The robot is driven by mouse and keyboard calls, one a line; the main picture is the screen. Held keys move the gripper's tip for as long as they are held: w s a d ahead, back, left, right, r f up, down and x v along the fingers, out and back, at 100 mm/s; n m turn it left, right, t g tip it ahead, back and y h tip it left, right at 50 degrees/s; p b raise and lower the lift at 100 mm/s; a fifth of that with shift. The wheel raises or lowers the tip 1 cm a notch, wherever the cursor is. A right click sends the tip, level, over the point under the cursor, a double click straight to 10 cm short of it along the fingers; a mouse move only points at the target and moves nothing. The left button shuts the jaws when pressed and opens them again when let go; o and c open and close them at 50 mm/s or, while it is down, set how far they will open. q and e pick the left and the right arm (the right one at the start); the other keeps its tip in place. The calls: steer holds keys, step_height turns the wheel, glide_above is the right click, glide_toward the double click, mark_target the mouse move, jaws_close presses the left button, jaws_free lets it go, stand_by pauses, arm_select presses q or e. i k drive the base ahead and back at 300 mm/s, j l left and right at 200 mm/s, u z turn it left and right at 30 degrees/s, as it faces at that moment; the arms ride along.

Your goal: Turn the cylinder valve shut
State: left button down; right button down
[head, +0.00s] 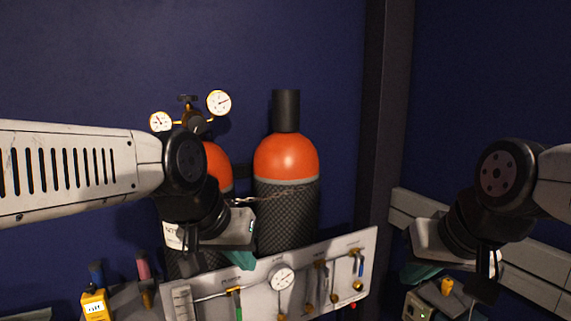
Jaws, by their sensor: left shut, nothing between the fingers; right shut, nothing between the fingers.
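Two gas cylinders with orange tops stand against the blue wall. The left cylinder (218,165) is largely hidden by my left arm. Above it are a brass regulator with two round gauges (219,103) and a small dark T-shaped handle (187,99). I cannot tell whether that handle is the cylinder valve. The right cylinder (286,157) has a dark cap and a mesh sleeve. My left gripper (241,259) is shut and empty, low in front of the cylinders, below the regulator and not touching it. My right gripper (414,273) is shut and empty at the right.
A chain (275,194) crosses the cylinders. A pale panel (330,255) with a gauge and several small valves stands in front. A yellow meter (95,305) is at lower left. A box (420,307) sits below my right gripper. Wall above is clear.

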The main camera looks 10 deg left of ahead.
mark_target(187, 98)
steer(key=u, duration=1.35)
